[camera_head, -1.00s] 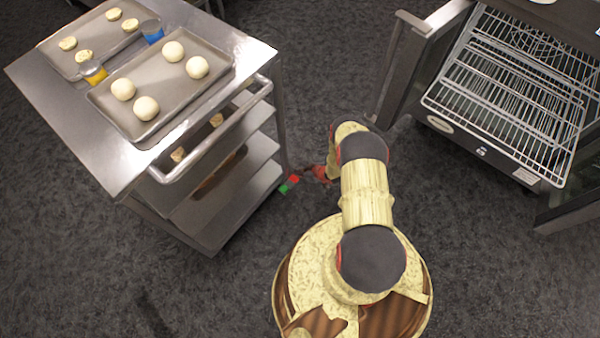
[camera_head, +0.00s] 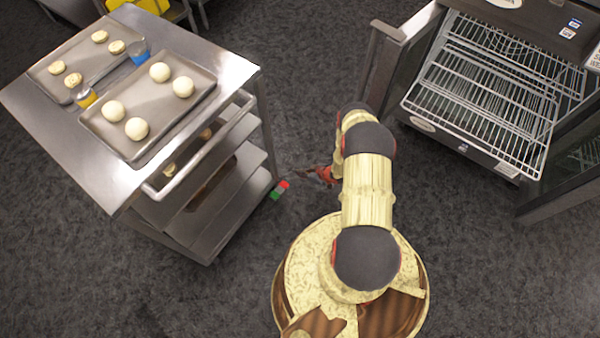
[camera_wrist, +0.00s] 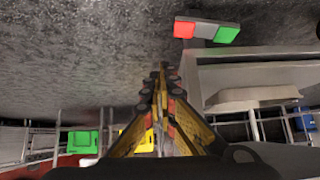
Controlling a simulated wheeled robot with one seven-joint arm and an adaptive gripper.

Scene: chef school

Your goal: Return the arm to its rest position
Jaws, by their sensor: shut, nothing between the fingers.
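My arm (camera_head: 368,190) is cream and dark grey, bent above my round base, with the wrist end turned left. My gripper (camera_head: 306,172) hangs beside the steel cart, over the dark floor, small in the head view. In the wrist view, the long fingers of my gripper (camera_wrist: 162,72) come together at their tips, shut and empty. A small red, grey and green block (camera_head: 280,190) lies left of the gripper, near the cart's corner. The wrist view also shows the block (camera_wrist: 206,30), apart from the fingertips.
The steel cart (camera_head: 225,58) at left bears two trays of dough pieces, a blue cup (camera_head: 139,53) and a yellow cup (camera_head: 85,97). An open oven with a wire rack (camera_head: 480,95) and open door (camera_head: 385,60) stands right. Carpeted floor (camera_head: 310,80) lies between them.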

